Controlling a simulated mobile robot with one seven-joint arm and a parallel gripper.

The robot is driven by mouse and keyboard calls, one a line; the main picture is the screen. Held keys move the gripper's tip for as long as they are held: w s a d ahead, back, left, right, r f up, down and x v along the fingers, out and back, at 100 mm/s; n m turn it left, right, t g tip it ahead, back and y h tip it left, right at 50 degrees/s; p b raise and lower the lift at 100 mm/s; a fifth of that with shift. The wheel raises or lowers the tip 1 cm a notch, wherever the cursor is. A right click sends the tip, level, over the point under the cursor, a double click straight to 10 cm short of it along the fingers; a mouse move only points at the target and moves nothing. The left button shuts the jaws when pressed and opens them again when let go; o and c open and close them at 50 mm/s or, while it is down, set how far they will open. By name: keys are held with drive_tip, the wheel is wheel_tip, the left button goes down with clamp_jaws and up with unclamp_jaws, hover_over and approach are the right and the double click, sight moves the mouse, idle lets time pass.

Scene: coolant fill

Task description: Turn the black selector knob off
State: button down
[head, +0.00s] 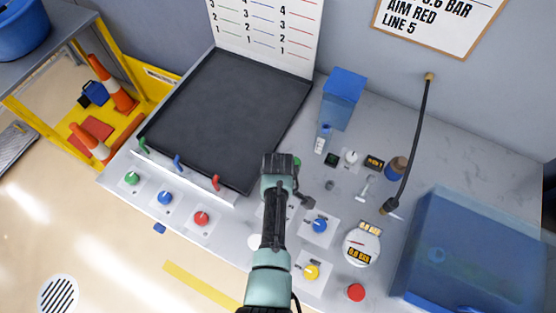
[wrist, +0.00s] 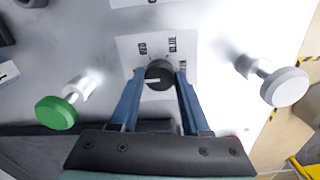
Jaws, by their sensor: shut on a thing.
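The black selector knob (wrist: 159,74) sits on a white label plate (wrist: 129,46) in the middle of the wrist view. A short pale mark on its face points left. Small labels surround it; one seems to read BLUE, the others are hard to read. My gripper (wrist: 159,78) is shut on the knob, with one blue finger at each side. In the head view my arm and gripper (head: 280,185) reach over the panel and hide the knob.
A green handwheel (wrist: 56,113) and a white handwheel (wrist: 286,87) flank the gripper. In the head view, a blue knob (head: 319,225), a yellow knob (head: 311,271) and a round gauge (head: 361,246) stand to the right. A dark tray (head: 225,115) lies to the left.

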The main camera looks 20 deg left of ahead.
drive_tip(key=shift+r, duration=0.1)
idle(0.3)
drive_tip(key=shift+c, duration=1.9)
unclamp_jaws()
wheel_tip(320, 180, up, 13)
drive_tip(key=b, duration=0.1)
